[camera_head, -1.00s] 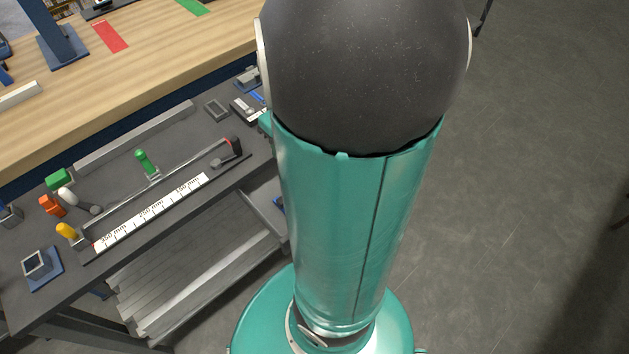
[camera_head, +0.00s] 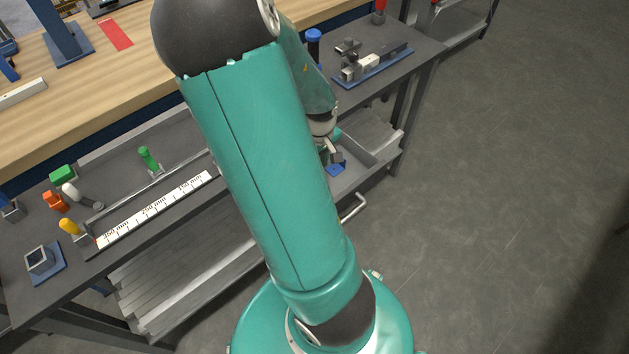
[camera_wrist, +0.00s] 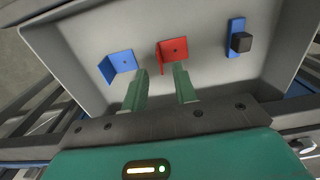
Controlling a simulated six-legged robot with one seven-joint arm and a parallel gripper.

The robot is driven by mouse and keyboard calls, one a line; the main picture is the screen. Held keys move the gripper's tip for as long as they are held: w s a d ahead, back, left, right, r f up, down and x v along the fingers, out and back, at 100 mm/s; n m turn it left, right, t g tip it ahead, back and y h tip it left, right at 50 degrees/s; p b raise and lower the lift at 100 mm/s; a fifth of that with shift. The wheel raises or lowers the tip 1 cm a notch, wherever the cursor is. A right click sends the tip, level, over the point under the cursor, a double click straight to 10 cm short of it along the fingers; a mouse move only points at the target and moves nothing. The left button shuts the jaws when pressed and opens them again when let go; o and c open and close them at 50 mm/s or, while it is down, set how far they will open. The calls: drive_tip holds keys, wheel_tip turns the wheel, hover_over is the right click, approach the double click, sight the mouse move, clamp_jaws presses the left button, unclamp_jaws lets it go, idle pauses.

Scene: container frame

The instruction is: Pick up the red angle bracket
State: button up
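The red angle bracket (camera_wrist: 173,51) lies in a light grey tray (camera_wrist: 85,40) in the wrist view, near the tray's middle, one flange flat and one standing. My gripper (camera_wrist: 160,78) is open, with its two green fingers apart and nothing between them. The fingertips point into the tray, and the red bracket shows just beyond them, between and slightly above them in the picture. I cannot tell how high the fingers are above it. In the head view the red bracket is hidden behind my arm.
A blue angle bracket (camera_wrist: 121,63) lies left of the red one in the tray. A blue part with a dark block (camera_wrist: 241,42) lies to the right. The tray walls surround them. In the head view, a workbench (camera_head: 110,70) and a grey cart top (camera_head: 120,245) hold several fixtures.

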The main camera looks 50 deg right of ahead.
drive_tip(key=shift+w+d+f, duration=0.1)
drive_tip(key=shift+f, duration=2.55)
clamp_jaws()
